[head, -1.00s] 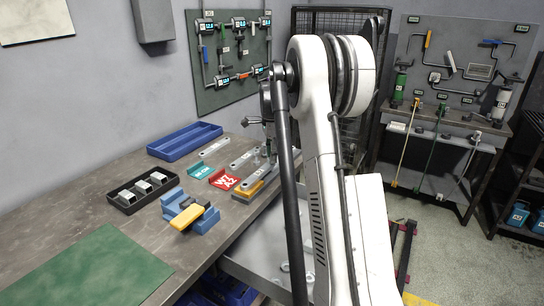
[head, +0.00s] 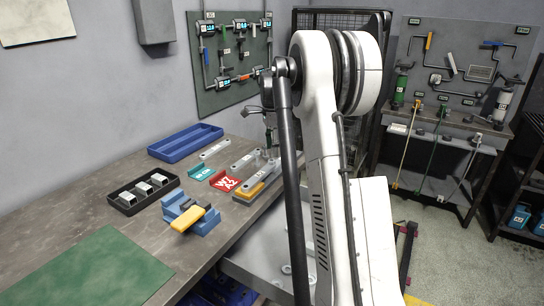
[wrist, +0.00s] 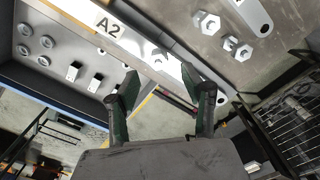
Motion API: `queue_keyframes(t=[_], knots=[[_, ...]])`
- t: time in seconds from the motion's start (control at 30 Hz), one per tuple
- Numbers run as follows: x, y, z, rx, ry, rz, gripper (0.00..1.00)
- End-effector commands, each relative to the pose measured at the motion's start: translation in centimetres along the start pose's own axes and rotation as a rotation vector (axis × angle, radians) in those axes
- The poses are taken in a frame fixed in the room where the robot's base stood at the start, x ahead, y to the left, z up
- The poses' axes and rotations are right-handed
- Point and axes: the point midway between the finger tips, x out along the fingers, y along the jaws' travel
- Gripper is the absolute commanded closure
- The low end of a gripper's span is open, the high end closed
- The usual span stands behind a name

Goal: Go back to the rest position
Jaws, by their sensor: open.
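My gripper (wrist: 160,85) shows in the wrist view with its two dark green fingers spread apart and nothing between them. Beyond the fingertips runs a grey strip marked A2 (wrist: 108,25); I cannot tell the exact gap to it. In the head view my white arm stands at the centre right and mostly hides the gripper, near the far right end of the workbench (head: 75,210).
A blue tray (head: 186,142), a black bin with metal blocks (head: 143,190), a blue fixture with a yellow part (head: 190,216) and a green mat (head: 100,268) occupy the bench. A tool board (head: 234,62) hangs behind. A grey surface with washers (wrist: 40,42) lies left in the wrist view.

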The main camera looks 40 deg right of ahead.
Motion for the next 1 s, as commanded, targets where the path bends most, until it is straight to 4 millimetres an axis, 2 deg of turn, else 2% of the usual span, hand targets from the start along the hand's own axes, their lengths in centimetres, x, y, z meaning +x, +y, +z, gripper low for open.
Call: queue_keyframes(t=[0.03,0.2,0.4,0.83,1.0], knots=[[-1.2,0.0,0.0,0.000,0.000,0.000,0.57],[-4.4,0.0,0.0,0.000,0.000,0.000,0.57],[-7.0,0.0,0.1,0.000,0.000,-0.001,0.57],[-7.9,0.1,0.3,-0.009,0.000,-0.003,0.57],[-9.3,1.9,2.8,-0.111,0.004,-0.033,0.57]])
